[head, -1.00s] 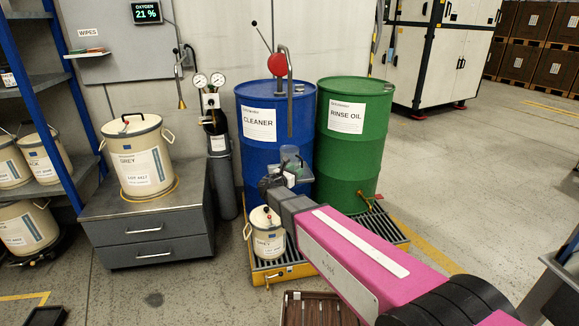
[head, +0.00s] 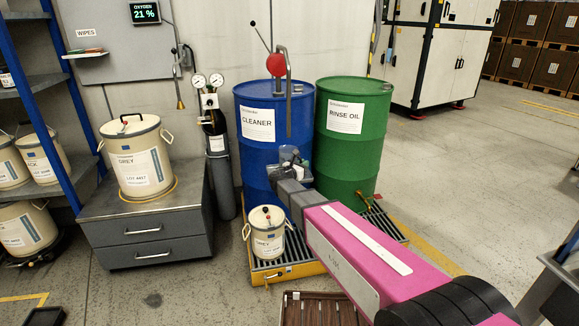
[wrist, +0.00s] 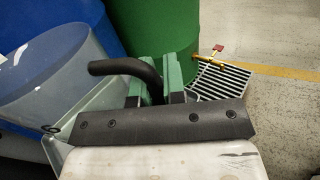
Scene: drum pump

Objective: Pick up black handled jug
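The clear jug with a black handle (head: 288,154) is small in the head view, in front of the blue drum and below the pump spout. In the wrist view its translucent body (wrist: 45,75) fills the left side, and its black handle (wrist: 125,67) curves in between my fingers. My gripper (wrist: 158,88) has green finger pads close together on both sides of the handle, with no clear gap seen. In the head view my gripper (head: 290,173) is at the jug, and my wrist hides part of it. The jug's base is hard to make out.
The blue cleaner drum (head: 250,160) carries a pump with a metal spout (head: 289,95). The green rinse oil drum (head: 345,150) stands to its right. A small cream grey pail (head: 267,240) sits on the yellow-edged grating (head: 285,270) below my wrist. Floor at right is open.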

